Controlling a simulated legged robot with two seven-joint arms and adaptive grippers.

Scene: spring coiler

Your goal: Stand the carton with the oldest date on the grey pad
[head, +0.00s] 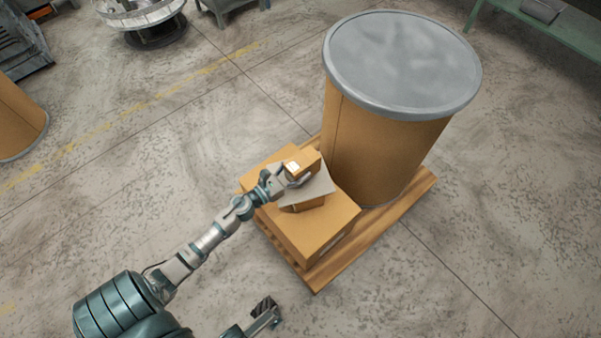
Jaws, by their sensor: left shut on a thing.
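My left gripper (291,176) is shut on a small brown carton (309,161) with a white label. The label is too small to read a date. The carton is at the light grey pad (320,187); I cannot tell whether it touches the pad or is held just above it. The pad lies on top of a small brown box (304,204), which is on a larger carton (318,232). My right gripper (266,311) is low in the picture, away from the stack, and its finger gap is unclear.
A tall brown drum (385,145) with a grey lid stands right behind the stack. Drum and boxes share a wooden pallet (407,205). Another drum (17,125) is at the left edge. A green bench (560,35) is at the upper right. The floor around the pallet is clear.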

